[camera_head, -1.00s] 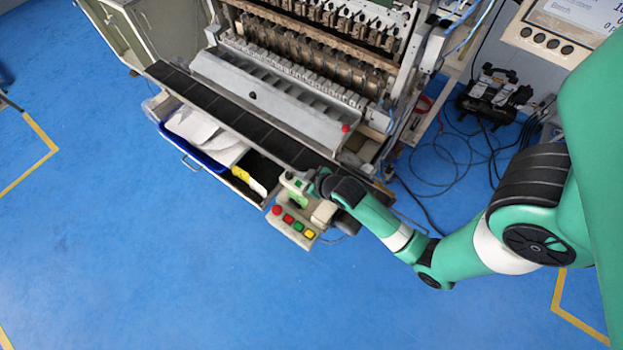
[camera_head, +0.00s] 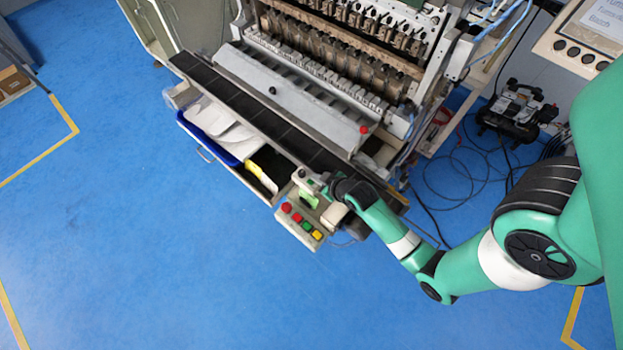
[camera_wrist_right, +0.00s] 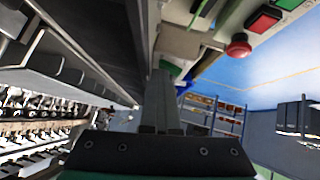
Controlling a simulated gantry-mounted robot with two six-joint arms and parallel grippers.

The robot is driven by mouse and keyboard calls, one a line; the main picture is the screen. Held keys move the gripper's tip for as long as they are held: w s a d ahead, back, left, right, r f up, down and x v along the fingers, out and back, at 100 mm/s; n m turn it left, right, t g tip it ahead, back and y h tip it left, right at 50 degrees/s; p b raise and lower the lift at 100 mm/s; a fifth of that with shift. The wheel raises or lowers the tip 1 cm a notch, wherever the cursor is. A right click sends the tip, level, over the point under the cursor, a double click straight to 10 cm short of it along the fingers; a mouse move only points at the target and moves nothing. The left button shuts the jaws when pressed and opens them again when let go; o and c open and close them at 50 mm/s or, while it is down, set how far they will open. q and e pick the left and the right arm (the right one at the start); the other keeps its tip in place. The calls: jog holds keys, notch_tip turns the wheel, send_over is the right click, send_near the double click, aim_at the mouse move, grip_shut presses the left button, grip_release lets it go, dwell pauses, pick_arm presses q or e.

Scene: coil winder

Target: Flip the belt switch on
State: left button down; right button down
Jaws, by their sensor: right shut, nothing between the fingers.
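The belt switch cannot be made out for certain in either view. A small pale housing with green on it (camera_head: 300,175) sits at the front edge of the machine, just above the button panel (camera_head: 291,222). My right gripper (camera_head: 320,186) is at this housing, shut and empty, and partly hidden by its own wrist. I cannot tell whether it touches the housing. In the right wrist view the shut fingers (camera_wrist_right: 160,85) point toward a grey-green surface beside the panel. My left gripper is in neither view.
The panel carries red, green and yellow buttons; a round red button (camera_wrist_right: 238,46) shows in the wrist view. A dark belt (camera_head: 240,102) runs along the machine front. An open drawer with a blue tray (camera_head: 215,152) lies left. Blue floor (camera_head: 150,240) is clear.

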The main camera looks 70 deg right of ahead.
jog(key=shift+a+f, duration=0.15)
jog(key=shift+a, duration=0.15)
jog(key=shift+w+a, duration=0.35)
jog(key=shift+a, duration=0.2)
jog(key=r+p, duration=0.1)
jog(key=p, duration=0.1)
jog(key=r+p, duration=0.1)
jog(key=r, duration=0.1)
jog(key=r+p, duration=0.2)
jog(key=shift+w+a+p, duration=0.15)
jog(key=shift+a+p, duration=0.15)
jog(key=p+v, duration=0.1)
jog(key=v, duration=0.8)
jog(key=shift+s+a+f, duration=0.15)
jog(key=shift+s+a, duration=0.1)
jog(key=shift+a, duration=0.05)
